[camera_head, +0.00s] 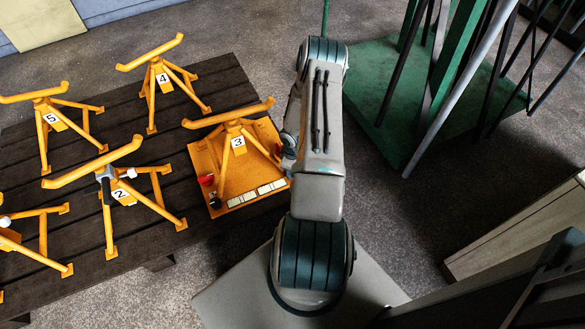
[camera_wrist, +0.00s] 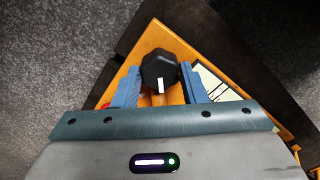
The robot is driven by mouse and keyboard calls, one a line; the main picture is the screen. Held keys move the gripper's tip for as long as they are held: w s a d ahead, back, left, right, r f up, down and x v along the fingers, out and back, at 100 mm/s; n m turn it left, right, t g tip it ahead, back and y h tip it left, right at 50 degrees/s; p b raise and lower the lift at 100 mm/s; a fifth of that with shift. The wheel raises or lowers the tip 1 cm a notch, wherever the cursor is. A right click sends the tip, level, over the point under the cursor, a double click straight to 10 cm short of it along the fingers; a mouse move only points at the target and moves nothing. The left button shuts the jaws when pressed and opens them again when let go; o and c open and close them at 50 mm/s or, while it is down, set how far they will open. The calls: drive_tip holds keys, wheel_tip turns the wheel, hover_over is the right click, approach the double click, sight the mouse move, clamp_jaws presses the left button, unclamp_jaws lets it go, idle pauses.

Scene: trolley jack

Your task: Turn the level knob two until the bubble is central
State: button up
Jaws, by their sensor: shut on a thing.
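A black faceted knob (camera_wrist: 159,74) with a white mark stands near a corner of the orange plate (camera_wrist: 182,52) in the wrist view. My gripper's two blue fingers (camera_wrist: 162,88) are on either side of the knob, shut on it. Pale level strips (camera_wrist: 214,84) lie to the right of the knob. In the head view the orange plate (camera_head: 213,166) carries stand 3, with the level strips (camera_head: 257,194) along its front edge. My arm hides the gripper and the held knob there. I cannot make out the bubble in either view.
A red knob (camera_head: 206,181) and a black knob (camera_head: 215,200) sit at the plate's left front. Other orange stands, such as stand 2 (camera_head: 150,209) and stand 4 (camera_head: 157,70), stand on the dark slatted table (camera_head: 105,92). A green structure (camera_head: 375,80) is at the right.

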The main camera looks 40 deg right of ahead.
drive_tip(key=shift+n, duration=0.4)
drive_tip(key=o, duration=1)
drive_tip(key=shift+c, duration=0.2)
wheel_tip(320, 180, up, 14)
drive_tip(key=p, duration=0.4)
drive_tip(key=shift+p, duration=0.3)
